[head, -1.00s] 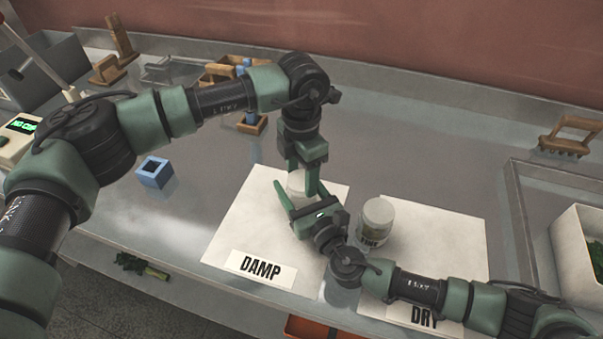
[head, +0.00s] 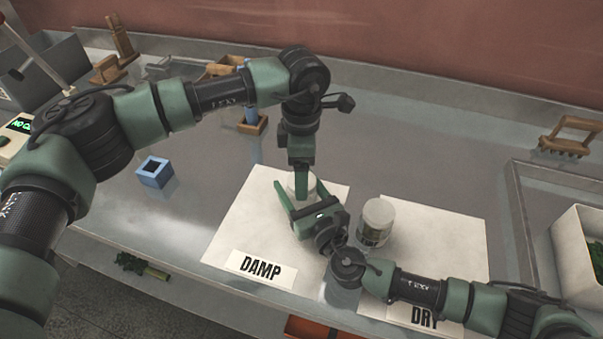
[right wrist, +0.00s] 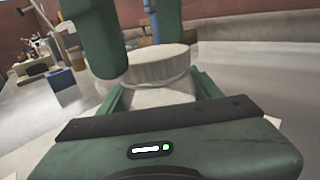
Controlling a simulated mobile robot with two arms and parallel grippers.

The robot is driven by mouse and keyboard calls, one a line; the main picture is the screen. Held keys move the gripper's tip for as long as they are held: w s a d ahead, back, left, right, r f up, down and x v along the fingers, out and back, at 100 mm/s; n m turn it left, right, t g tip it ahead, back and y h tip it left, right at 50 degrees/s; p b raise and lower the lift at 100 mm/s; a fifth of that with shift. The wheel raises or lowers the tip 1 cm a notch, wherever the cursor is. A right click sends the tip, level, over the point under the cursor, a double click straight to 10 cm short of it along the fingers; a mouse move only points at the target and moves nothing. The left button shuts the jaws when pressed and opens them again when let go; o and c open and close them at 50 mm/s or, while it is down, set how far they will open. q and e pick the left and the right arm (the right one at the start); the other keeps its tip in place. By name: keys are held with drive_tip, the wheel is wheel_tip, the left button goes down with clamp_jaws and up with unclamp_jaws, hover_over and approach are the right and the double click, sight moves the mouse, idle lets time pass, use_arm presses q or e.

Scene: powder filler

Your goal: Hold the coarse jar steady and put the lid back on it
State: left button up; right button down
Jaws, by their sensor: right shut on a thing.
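A pale jar (right wrist: 155,98) stands between the fingers of my right gripper (head: 292,197), which is shut on its body above the damp sheet. Its label is hidden. A whitish lid (right wrist: 156,66) sits on top of the jar and looks level, with a seam below its rim. My left gripper (head: 302,183) reaches down from above. In the right wrist view its two fingers (right wrist: 135,55) are apart, one at the lid's left edge and one behind the lid. I cannot tell if they touch it.
A second lidded jar (head: 374,224) stands on the dry sheet (head: 440,235), close right of my right gripper.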

use_arm(q)
wheel_tip(320, 180, up, 4)
drive_tip(key=shift+f, duration=0.25)
drive_tip(key=shift+c, duration=0.4)
wheel_tip(320, 180, up, 2)
drive_tip(key=n, duration=0.5)
drive_tip(key=shift+n, duration=0.3)
drive_tip(key=n, duration=0.1)
drive_tip(key=r+n, duration=0.1)
drive_tip(key=n, duration=0.2)
drive_tip(key=shift+r+n, duration=0.25)
drive_tip(key=shift+n, duration=0.05)
drive_tip(key=shift+f, duration=4.05)
